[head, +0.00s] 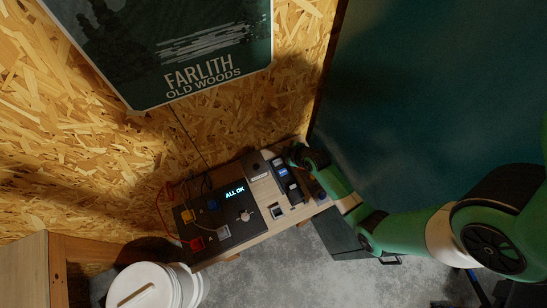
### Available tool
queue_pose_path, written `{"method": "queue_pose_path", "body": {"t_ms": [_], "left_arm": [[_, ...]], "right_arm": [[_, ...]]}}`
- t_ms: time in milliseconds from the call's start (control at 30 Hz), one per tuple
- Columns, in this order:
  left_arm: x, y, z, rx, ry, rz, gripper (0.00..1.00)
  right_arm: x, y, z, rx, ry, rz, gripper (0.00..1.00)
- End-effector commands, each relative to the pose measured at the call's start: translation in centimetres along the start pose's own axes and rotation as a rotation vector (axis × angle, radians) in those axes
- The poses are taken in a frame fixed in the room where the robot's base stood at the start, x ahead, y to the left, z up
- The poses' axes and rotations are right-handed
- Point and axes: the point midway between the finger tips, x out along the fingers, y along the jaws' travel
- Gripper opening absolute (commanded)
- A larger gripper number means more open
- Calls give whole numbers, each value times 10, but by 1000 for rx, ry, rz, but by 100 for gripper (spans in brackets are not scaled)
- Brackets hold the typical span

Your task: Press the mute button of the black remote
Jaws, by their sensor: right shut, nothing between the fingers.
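A dark, narrow device (290,188) with a small blue patch and pale marks lies toward the right part of the plank bench (262,190). It looks like the black remote, but its buttons are too small to read, so I cannot pick out the mute button. My right gripper (304,174) is at the bench's right end, close beside this device. It is shut and empty, and partly hidden by my own wrist. I cannot tell whether it touches anything. My left gripper is not in view.
A black control panel (222,228) reading "ALL OK", with a knob, coloured blocks and wires, fills the bench's left part. White buckets (142,287) stand on the floor at lower left. An OSB wall backs the bench.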

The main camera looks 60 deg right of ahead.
Motion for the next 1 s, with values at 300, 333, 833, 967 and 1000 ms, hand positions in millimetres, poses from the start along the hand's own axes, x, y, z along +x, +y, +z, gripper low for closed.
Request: {"method": "queue_pose_path", "body": {"t_ms": [300,333,833,967,1000], "left_arm": [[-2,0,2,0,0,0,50],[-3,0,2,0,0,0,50],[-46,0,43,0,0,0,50],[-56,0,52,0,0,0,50],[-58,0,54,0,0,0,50]], "right_arm": [[2,-1,0,0,1,1,0],[2,-1,1,0,1,1,0],[46,-32,32,0,2,1,0],[56,-40,40,0,1,0,0],[59,-42,41,0,1,0,0]]}}
